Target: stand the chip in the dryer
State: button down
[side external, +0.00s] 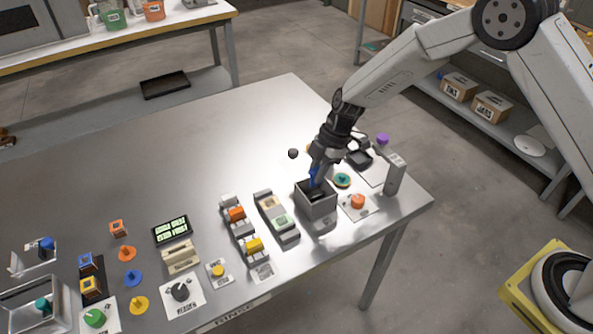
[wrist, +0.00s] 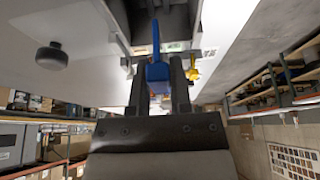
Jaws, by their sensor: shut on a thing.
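My gripper (side external: 318,170) points down just above a grey open-topped square box (side external: 318,208) near the front right of the table. It is shut on a blue piece (side external: 313,176), whose lower end reaches toward or into the box mouth. In the wrist view the blue piece (wrist: 156,42) stands between the two fingers; whether it is the chip or a holder for one is unclear. A grey rack (side external: 291,238) left of the box holds a beige and a green chip. No legible label shows which thing is the dryer.
Another rack (side external: 238,238) with orange and yellow chips stands farther left. A beige slotted device (side external: 182,258), a dark knob (side external: 180,292) and a green display (side external: 172,230) are beyond it. A grey post (side external: 394,175) and an orange knob (side external: 357,201) stand close right. The table's back left is clear.

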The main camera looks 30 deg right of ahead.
aim_at(315, 185)
jog(key=shift+f, duration=2.1)
jog(key=shift+f, duration=1.35)
dwell(1.1)
jog(key=shift+c, duration=0.7)
grip_release()
jog(key=shift+r, duration=0.15)
jog(key=shift+r, duration=3.4)
